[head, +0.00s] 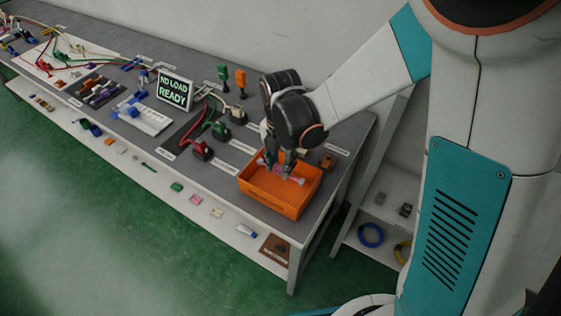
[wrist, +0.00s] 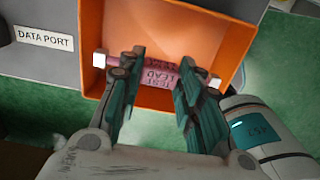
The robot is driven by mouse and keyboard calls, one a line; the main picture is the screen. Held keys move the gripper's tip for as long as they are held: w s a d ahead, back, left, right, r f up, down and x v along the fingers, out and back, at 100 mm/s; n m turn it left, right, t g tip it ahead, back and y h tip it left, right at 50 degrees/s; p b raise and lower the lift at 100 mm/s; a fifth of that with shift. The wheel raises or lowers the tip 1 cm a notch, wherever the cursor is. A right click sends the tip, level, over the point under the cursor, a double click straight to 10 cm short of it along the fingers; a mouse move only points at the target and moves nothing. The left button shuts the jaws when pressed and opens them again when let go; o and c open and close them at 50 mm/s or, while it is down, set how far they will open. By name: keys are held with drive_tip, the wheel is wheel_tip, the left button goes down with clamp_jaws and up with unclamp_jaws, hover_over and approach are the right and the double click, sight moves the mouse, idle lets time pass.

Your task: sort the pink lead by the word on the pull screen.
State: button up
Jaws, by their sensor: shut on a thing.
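The pink lead (wrist: 158,73) is a short cylinder with white ends and the words "TEST LEAD" on it. My gripper (wrist: 160,66) is shut on its middle, one finger on each side. The lead also shows at the gripper's tips in the head view (head: 292,178). It lies across the orange bin (head: 268,203), within its outline; whether it touches the bin's floor I cannot tell. The bin also fills the top of the wrist view (wrist: 185,28). The pull screen (head: 174,91) reads "NO LOAD READY" in green letters on black.
Red (head: 202,150) and green (head: 221,131) plug-like fixtures with cables stand left of the bin. A "DATA PORT" label (wrist: 43,39) is beside the bin. Small parts lie along the white front ledge (head: 150,170). A shelf with a blue coil (head: 371,235) stands at right.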

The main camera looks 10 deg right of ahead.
idle(0.4)
drive_tip(key=o, duration=1.1)
drive_tip(key=o, duration=0.5)
drive_tip(key=shift+r+p, duration=1.8)
drive_tip(key=shift+r, duration=0.75)
